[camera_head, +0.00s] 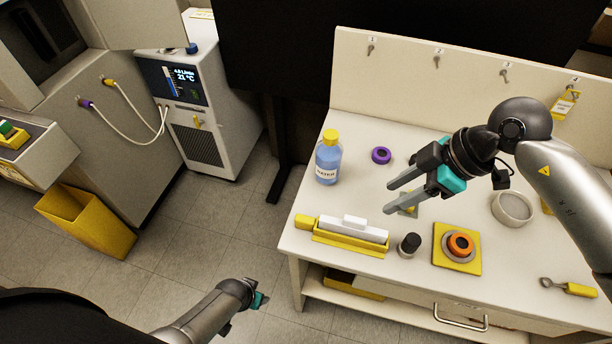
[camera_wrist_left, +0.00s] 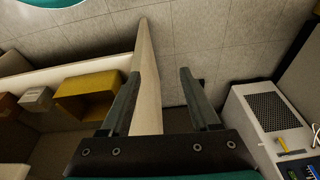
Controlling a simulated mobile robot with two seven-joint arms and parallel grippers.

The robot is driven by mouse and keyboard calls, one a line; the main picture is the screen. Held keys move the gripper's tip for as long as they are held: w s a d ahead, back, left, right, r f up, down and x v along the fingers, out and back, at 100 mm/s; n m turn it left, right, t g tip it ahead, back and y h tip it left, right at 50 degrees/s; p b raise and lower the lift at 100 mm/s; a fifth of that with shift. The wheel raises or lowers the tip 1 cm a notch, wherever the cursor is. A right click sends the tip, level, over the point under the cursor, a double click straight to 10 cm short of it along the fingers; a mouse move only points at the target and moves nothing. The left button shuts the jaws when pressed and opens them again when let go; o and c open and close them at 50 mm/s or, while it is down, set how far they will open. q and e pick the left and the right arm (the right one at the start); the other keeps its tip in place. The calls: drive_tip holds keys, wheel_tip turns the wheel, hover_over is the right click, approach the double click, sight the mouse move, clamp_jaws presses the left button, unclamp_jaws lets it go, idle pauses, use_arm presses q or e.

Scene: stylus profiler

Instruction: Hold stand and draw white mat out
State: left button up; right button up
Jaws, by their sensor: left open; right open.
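A low yellow stand (camera_head: 350,243) lies along the front left of the bench top. A long white piece (camera_head: 350,230), which appears to be the white mat, sits in it with a small raised white block on top. My right gripper (camera_head: 389,197) is open and empty above the bench, behind and to the right of the stand, with its fingers pointing left. My left gripper (camera_head: 260,302) is low, in front of and left of the bench, apart from the stand. In the left wrist view its two fingers (camera_wrist_left: 160,75) are spread with nothing held; the stand is not seen there.
A water bottle (camera_head: 328,158) and purple ring (camera_head: 381,155) stand behind the stand. A black-capped jar (camera_head: 409,244) and yellow pad (camera_head: 444,262) with an orange ring are to its right. A yellow box (camera_wrist_left: 88,98) sits on the lower shelf. The chiller (camera_head: 207,110) stands left.

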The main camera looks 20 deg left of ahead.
use_arm(q)
drive_tip(key=w+a+r+n+t+h, duration=0.1)
drive_tip(key=w+r+t, duration=0.1)
drive_tip(key=w+r, duration=1.05)
drive_tip(key=w+r+t+h, duration=0.1)
drive_tip(key=w+r+t, duration=0.1)
drive_tip(key=w+r, duration=1.1)
drive_tip(key=w+d+r+m+h, duration=0.1)
drive_tip(key=w+d+r+m, duration=0.1)
drive_tip(key=w+r, duration=0.75)
drive_tip(key=m+g+y, duration=0.3)
drive_tip(key=m+g, duration=0.4)
drive_tip(key=m, duration=0.9)
hover_over(305, 219)
wheel_tip(305, 219, down, 12)
drive_tip(key=shift+f, duration=0.15)
